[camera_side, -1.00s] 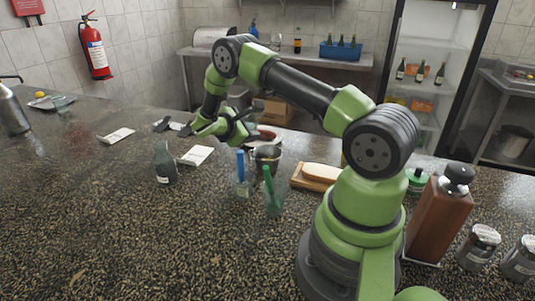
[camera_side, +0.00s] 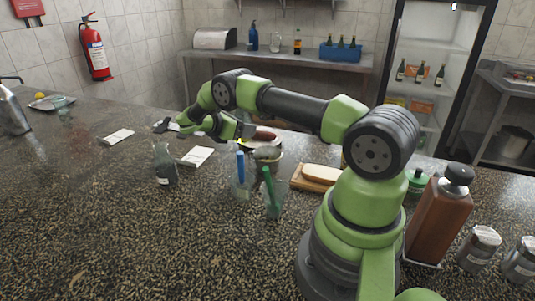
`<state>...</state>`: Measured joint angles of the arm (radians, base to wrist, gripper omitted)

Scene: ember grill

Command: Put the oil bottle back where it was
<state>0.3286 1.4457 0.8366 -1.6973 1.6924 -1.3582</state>
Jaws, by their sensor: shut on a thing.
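My gripper (camera_side: 245,130) is at the end of my green arm, behind the cups and close to a plate with reddish-brown food (camera_side: 262,139). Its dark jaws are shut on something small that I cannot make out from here. A dark bottle with a narrow neck and a pale label (camera_side: 165,166) stands upright on the counter, left of and nearer than the gripper and apart from it. I cannot tell whether this is the oil bottle or whether the oil bottle is in my jaws.
White cards (camera_side: 197,156) lie near the bottle. The front left counter (camera_side: 130,240) is clear.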

